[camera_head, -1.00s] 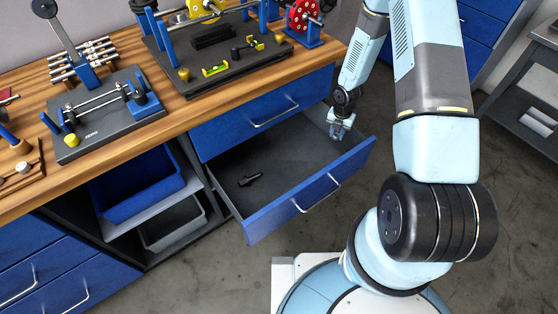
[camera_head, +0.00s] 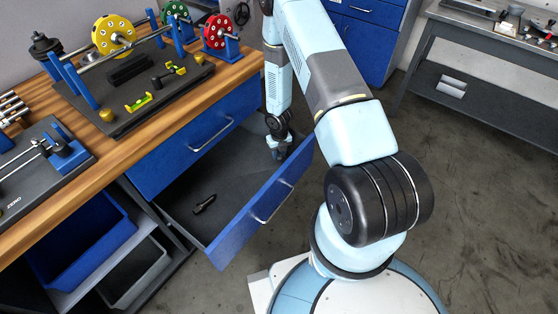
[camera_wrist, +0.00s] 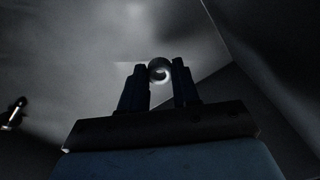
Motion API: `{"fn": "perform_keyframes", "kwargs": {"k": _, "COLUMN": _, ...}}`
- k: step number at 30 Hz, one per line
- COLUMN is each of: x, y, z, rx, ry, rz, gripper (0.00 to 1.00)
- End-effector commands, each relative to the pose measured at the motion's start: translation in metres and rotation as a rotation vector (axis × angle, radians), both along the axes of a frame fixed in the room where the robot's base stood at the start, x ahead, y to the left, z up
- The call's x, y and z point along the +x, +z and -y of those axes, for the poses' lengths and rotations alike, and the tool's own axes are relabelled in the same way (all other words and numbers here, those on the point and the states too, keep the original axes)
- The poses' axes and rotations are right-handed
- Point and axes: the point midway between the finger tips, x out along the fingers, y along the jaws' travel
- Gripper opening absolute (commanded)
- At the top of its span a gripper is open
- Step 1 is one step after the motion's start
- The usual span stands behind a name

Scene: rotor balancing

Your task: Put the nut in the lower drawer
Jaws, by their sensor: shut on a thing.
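The lower drawer (camera_head: 262,208) is pulled open beneath a shut upper drawer (camera_head: 196,141). My gripper (camera_head: 279,152) points down inside the right end of the open drawer in the head view. In the wrist view my gripper's two dark fingers (camera_wrist: 160,88) are shut on the nut (camera_wrist: 158,70), a small round ring at their tips. The nut is too small to make out in the head view. The wrist view is dark, so whether the nut touches the drawer floor cannot be told.
A small dark tool (camera_head: 204,204) lies in the drawer's left part; the floor between it and my gripper is clear. The bench top (camera_head: 105,165) holds the balancing stands and coloured rotors. A blue bin (camera_head: 85,240) stands below the bench.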

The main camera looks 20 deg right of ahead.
Motion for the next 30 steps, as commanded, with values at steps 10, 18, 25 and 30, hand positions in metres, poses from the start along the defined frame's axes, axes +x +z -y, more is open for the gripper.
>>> {"fn": "perform_keyframes", "kwargs": {"k": 10, "x": -0.001, "y": -0.024, "z": 0.001, "rx": -0.001, "ry": -0.002, "rz": -0.002, "gripper": 0.0}}
{"fn": "perform_keyframes", "kwargs": {"k": 18, "x": 0.0, "y": -0.049, "z": 0.001, "rx": -0.001, "ry": -0.003, "rz": 0.0, "gripper": 0.0}}
{"fn": "perform_keyframes", "kwargs": {"k": 25, "x": 0.0, "y": -0.049, "z": 0.001, "rx": -0.001, "ry": -0.003, "rz": 0.0, "gripper": 0.0}}
{"fn": "perform_keyframes", "kwargs": {"k": 30, "x": 0.0, "y": -0.051, "z": 0.001, "rx": -0.001, "ry": -0.003, "rz": 0.0, "gripper": 0.39}}
